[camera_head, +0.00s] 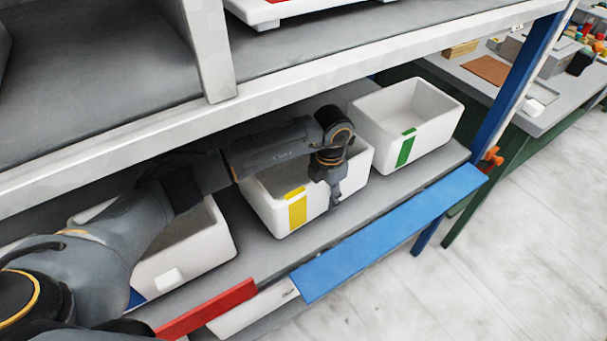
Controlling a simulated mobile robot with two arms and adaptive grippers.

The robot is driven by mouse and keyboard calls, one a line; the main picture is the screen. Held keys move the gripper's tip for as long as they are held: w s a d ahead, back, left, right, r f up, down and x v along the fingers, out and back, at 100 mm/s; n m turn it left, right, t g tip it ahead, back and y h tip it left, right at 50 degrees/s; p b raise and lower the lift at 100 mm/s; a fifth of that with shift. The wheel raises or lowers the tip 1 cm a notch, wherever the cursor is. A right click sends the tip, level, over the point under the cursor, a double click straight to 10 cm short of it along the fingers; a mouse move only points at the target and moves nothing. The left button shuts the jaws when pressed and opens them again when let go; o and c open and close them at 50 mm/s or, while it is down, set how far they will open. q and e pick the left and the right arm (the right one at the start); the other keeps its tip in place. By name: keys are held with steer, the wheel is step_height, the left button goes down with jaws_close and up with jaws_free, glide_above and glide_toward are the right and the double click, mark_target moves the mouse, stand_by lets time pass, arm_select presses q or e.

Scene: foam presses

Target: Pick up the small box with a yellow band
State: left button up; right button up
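The small white box with a yellow band (298,213) stands on the lower shelf, between two other white boxes. Its yellow band runs over the rim and down the front wall. My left arm reaches in from the left, across the top of this box and hides part of its opening. My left gripper (336,195) points down at the box's front wall, near its right end. The fingers are small and dark here, and I cannot tell whether they are apart or touch the wall. My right gripper is not in view.
A white box with a green band (404,150) stands close on the right. Another white box (195,262) stands on the left, partly behind my arm. The upper shelf's edge (290,88) runs above my arm. A blue strip (390,232) and a red strip (207,309) line the lower shelf's front.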

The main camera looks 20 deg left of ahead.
arm_select(q)
jaws_close()
